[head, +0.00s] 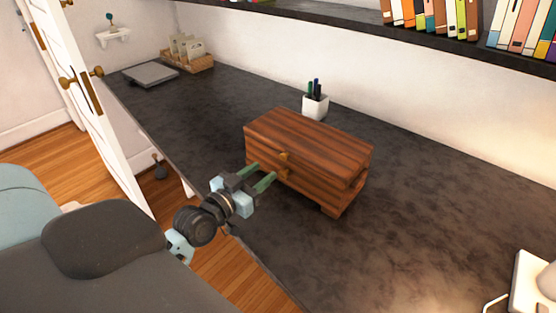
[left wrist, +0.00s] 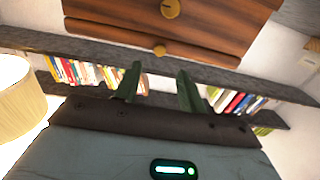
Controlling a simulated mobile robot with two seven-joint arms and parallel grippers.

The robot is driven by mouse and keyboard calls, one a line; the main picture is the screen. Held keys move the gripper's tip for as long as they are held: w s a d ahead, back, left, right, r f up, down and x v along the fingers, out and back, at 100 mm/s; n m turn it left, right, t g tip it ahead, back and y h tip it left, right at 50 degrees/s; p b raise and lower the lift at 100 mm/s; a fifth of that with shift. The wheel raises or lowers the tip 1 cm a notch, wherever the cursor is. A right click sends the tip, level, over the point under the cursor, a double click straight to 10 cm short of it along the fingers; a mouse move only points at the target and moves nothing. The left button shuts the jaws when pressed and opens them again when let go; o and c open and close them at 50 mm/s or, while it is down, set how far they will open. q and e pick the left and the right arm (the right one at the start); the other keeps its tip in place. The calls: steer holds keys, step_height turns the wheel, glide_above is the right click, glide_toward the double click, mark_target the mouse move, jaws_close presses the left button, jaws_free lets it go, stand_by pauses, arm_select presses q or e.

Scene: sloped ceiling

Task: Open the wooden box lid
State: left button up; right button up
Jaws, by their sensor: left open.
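The wooden box (head: 310,155) stands on the dark desk (head: 430,220), its lid (head: 312,134) down. Its front, with two brass-coloured knobs (head: 284,162), faces my left arm. My left gripper (head: 264,177) is open and empty, its green fingers pointing at the box front just by the knobs. Whether a fingertip touches the box I cannot tell. In the left wrist view the box (left wrist: 215,28) shows at the top, upside down, with its knobs (left wrist: 170,9) beyond the open fingers (left wrist: 158,82). My right gripper is not in view.
A white pen cup (head: 316,106) stands behind the box. A closed laptop-like grey slab (head: 150,74) and a file basket (head: 190,60) lie at the far left. A white lamp (head: 535,285) is at the lower right. A bookshelf (head: 350,20) hangs above. The desk right of the box is clear.

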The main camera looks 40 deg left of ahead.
mark_target(282, 157)
arm_select(q)
steer(key=w, duration=0.7)
steer(key=shift+d, duration=0.3)
jaws_close()
